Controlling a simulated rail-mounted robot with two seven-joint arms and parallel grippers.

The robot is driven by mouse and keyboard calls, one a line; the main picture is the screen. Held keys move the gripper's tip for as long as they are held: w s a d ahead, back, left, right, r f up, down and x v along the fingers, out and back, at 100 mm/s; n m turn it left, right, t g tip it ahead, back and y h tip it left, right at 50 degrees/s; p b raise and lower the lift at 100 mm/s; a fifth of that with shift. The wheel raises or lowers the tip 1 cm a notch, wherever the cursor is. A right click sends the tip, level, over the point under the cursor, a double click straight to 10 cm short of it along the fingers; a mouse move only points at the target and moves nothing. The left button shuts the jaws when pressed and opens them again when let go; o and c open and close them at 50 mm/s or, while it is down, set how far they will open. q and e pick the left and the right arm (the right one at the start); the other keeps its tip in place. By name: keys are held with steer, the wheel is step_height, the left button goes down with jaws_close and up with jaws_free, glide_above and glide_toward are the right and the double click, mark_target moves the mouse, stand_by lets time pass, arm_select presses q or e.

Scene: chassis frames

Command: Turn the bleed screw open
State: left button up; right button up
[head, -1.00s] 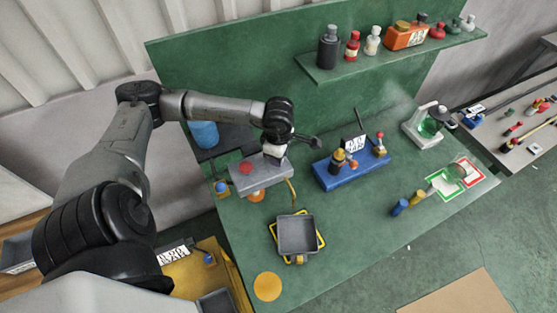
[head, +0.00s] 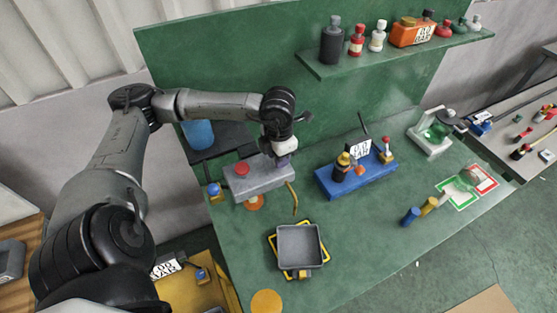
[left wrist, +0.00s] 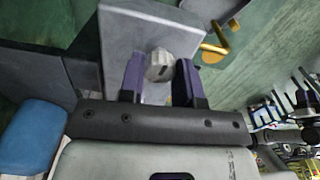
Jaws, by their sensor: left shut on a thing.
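A grey block (head: 262,182) with a red knob (head: 241,169) on top sits on the green bench in the head view. My left gripper (head: 285,162) is at the right end of its top. In the left wrist view, its two purple fingers (left wrist: 160,62) are either side of a small grey ridged knob, which looks like the bleed screw (left wrist: 160,65). They are shut on it. A brass bent tube (left wrist: 214,48) stands beside the block, right of the fingers. The screw is hidden by the gripper in the head view. My right gripper is not in view.
A grey tray (head: 299,247) stands in front of the block. A blue fixture (head: 355,175) with several fittings is to the right. A blue cylinder (head: 199,133) stands behind on the left. A shelf of bottles (head: 395,52) runs along the back. Bench between tray and bottle stand is mostly clear.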

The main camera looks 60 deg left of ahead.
arm_select(q)
steer(key=shift+n+b, duration=0.55)
steer(key=shift+n, duration=0.55)
steer(key=shift+r+n, duration=0.1)
steer(key=shift+n, duration=0.3)
steer(key=o, duration=0.8)
steer(key=shift+c, duration=0.2)
steer(key=shift+o, duration=0.9)
